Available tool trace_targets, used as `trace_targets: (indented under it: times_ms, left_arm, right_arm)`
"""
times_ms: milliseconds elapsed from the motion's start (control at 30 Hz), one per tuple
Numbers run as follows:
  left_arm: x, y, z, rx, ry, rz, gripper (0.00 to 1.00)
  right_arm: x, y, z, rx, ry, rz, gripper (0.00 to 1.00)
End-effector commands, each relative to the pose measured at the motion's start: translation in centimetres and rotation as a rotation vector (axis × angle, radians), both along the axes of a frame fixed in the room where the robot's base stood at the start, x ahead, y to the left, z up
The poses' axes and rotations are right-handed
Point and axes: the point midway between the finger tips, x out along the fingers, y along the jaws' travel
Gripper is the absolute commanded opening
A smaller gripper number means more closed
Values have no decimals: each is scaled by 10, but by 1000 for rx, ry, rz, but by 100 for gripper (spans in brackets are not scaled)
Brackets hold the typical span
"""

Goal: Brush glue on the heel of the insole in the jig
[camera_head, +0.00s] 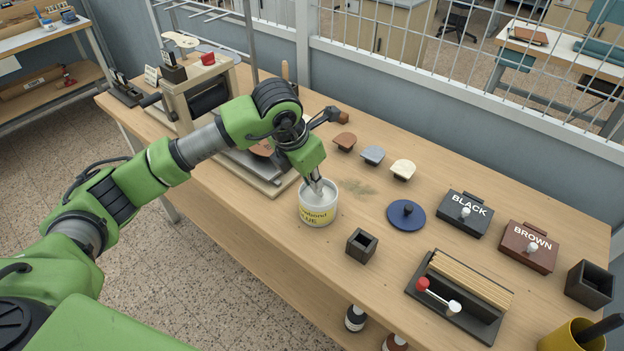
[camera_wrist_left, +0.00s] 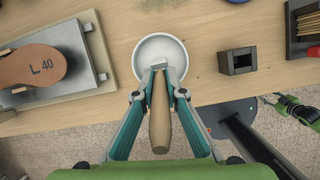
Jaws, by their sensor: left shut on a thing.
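My left gripper (camera_head: 316,184) is shut on the wooden handle of a brush (camera_wrist_left: 160,118). The brush's head end reaches into the white glue pot (camera_head: 320,212), which has a yellow label; the pot also shows in the left wrist view (camera_wrist_left: 141,52). The bristles are hard to make out. A brown insole (camera_wrist_left: 28,66) marked "L 40" lies on the grey jig (camera_wrist_left: 77,40), left of the pot. In the head view my arm partly hides the insole (camera_head: 262,149). A green and dark part at the right of the left wrist view seems to be my right gripper (camera_wrist_left: 276,102), small and unclear.
The blue lid (camera_head: 408,219) lies right of the pot, behind a small black holder (camera_head: 361,246). Several heel-shaped pieces, BLACK (camera_head: 463,214) and BROWN (camera_head: 528,247) boxes and a dark tray (camera_head: 418,283) stand further right. A press (camera_head: 182,101) stands left. The pot sits near the bench's front edge.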

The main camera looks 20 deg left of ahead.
Motion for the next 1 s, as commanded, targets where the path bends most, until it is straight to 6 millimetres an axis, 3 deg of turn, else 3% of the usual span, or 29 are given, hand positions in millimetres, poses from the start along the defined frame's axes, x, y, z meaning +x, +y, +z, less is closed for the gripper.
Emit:
trace_targets:
  times_ms: [633,1000]
  left_arm:
    - [2,0,57,0,-7,1,0]
    - [1,0,61,-1,-5,0,0]
  right_arm:
    - [0,0,26,0,0,0,40]
    - [0,0,27,0,0,0,40]
